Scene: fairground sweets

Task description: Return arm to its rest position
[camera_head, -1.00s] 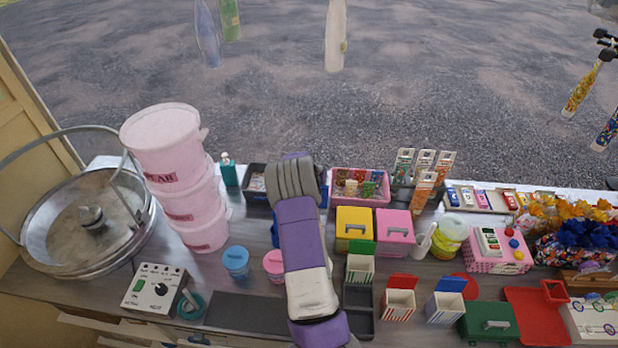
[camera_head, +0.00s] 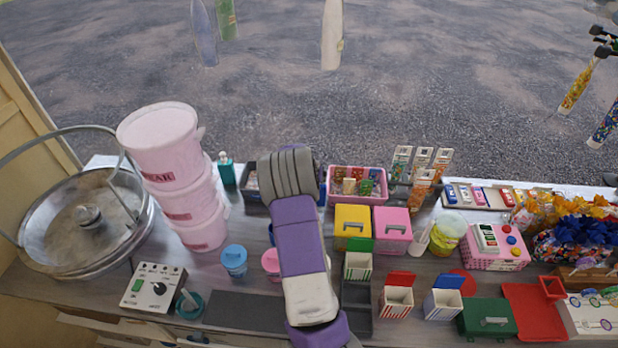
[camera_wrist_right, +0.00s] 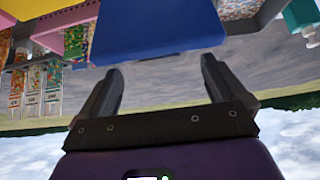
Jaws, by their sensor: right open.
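My right arm (camera_head: 302,250), purple and white with a grey ribbed joint, rises from the bottom middle of the head view across the counter. Its gripper is hidden there. In the right wrist view my right gripper (camera_wrist_right: 163,66) has its two dark fingers spread, with nothing between them. A blue box (camera_wrist_right: 160,28) fills the upper middle of that view, beyond the fingertips; I cannot tell the exact gap. In the head view the arm covers most of that box. My left gripper is in neither view.
The counter is crowded. Stacked pink tubs (camera_head: 170,150) and a round metal pan (camera_head: 85,225) stand left. A pink tray of jars (camera_head: 357,186), a yellow box (camera_head: 352,222) and a striped red-lidded box (camera_head: 397,298) stand right of the arm. A dark mat (camera_head: 245,311) lies bare left of it.

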